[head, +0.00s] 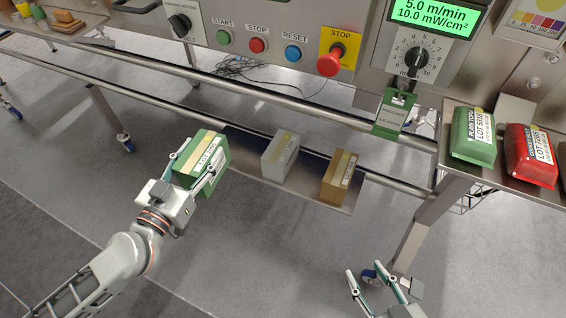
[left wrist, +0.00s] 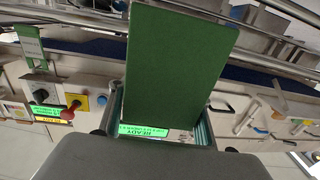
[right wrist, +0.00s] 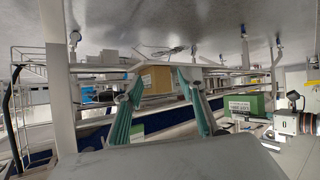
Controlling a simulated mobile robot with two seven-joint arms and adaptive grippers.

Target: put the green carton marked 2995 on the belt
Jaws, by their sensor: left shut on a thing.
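The green carton (head: 212,152) with a white LOT label is in my left gripper (head: 196,168); the label's number is not clear. The gripper's fingers are closed on its two sides, and it is at the left end of the low metal shelf. In the left wrist view the carton (left wrist: 180,60) shows as a plain green face between the fingers. My right gripper (head: 377,284) is open and empty, low at the lower right of the head view. A dark blue belt (left wrist: 240,76) shows behind the carton in the left wrist view; the head view does not show it clearly.
A grey carton (head: 280,156) and a brown carton (head: 339,177) stand on the low shelf (head: 250,148). Metal rails (head: 270,104) run behind, below a control panel with a red stop button (head: 329,63). Green (head: 473,137) and red (head: 531,155) packs lie on a right-hand surface.

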